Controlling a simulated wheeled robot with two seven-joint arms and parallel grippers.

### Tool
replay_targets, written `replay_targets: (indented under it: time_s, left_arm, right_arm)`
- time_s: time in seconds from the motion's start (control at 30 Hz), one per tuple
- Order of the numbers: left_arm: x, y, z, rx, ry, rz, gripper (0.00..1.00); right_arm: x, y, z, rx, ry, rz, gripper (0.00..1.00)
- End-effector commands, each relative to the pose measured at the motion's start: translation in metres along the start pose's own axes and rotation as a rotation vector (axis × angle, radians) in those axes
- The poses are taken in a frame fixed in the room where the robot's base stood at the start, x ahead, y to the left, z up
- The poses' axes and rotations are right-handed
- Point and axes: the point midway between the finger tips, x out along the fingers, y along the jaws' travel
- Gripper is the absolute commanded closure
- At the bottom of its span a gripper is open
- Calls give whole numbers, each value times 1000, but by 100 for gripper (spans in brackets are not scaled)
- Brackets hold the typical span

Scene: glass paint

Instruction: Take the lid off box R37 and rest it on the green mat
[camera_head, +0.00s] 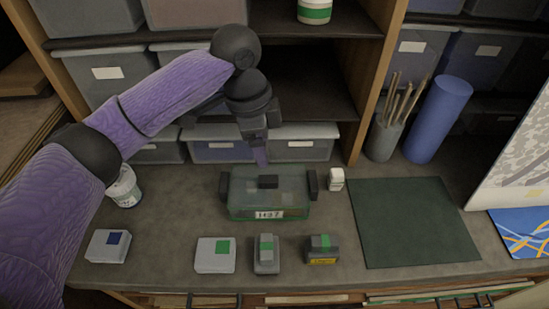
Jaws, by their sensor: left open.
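The box (242,207) is a translucent green container in the middle of the counter. Its front label ends in 37, but the first letter is hard to read. Its lid (245,183) is on, with a dark knob on top and dark handles at the box's sides. The green mat (415,225) lies flat and bare to the right. My left gripper (261,160) is open and empty, pointing down above the back edge of the lid. I cannot tell whether it touches the lid. My right gripper is not in view.
Small blocks stand along the front: a blue-marked one (105,250) and several green-marked ones (214,262). A small white item (336,180) stands right of the box. A white jar (124,192) is at left. A brush pot (382,138) and blue cylinder (438,118) stand behind the mat.

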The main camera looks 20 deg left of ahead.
Motion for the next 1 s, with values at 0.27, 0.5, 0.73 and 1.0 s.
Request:
replay_targets:
  time_s: [0.27, 0.5, 0.73, 1.0]
  left_arm:
    - [41, 1, 2, 8, -8, 5, 26]
    - [86, -3, 8, 7, -7, 4, 26]
    - [98, -3, 7, 8, -7, 0, 26]
    - [98, -3, 7, 8, -7, 0, 65]
  right_arm:
    - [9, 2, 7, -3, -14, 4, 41]
    - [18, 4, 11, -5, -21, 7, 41]
    - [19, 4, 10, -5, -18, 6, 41]
    - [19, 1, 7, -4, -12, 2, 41]
